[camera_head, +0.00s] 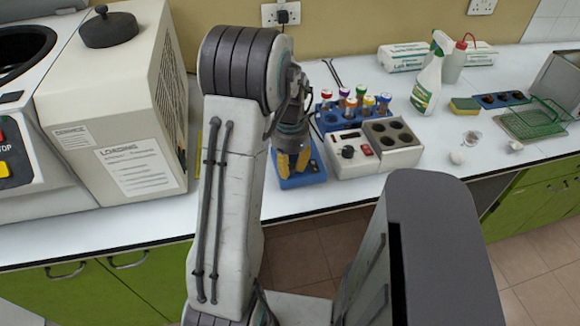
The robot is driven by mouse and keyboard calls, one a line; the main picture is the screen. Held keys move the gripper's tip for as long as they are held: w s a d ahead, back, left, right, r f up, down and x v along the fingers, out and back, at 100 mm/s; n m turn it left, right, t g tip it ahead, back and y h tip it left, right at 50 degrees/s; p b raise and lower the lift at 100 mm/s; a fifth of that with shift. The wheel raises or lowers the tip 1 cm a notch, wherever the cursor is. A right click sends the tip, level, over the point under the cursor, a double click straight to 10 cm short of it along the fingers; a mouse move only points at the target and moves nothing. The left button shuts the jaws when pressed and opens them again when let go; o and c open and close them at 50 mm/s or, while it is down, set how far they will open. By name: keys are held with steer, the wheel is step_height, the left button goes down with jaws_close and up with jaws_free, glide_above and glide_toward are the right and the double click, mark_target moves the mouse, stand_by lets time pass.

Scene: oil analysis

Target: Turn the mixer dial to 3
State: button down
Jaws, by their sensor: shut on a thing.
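My gripper (293,163), with yellow fingers, points down at a small blue device (308,177) on the white counter, which looks like the mixer. The fingers are shut on what appears to be its dial. The dial and its numbers are hidden behind the fingers, so the setting cannot be read. Small markings show on the right side of the blue device. My gripper and arm cover much of its top and back.
Right beside it stands a white block heater (375,160) with a black knob and red switch. A blue rack (330,120) of colour-capped tubes is behind it. A large beige machine (115,110) stands left. A spray bottle (428,85) and green wire basket (535,120) are farther right.

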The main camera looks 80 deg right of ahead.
mark_target(290, 166)
steer(key=shift+a+f+m, duration=0.1)
steer(key=shift+m, duration=0.2)
steer(key=c, duration=0.9)
jaws_free()
steer(key=shift+c, duration=0.2)
step_height(290, 166, up, 12)
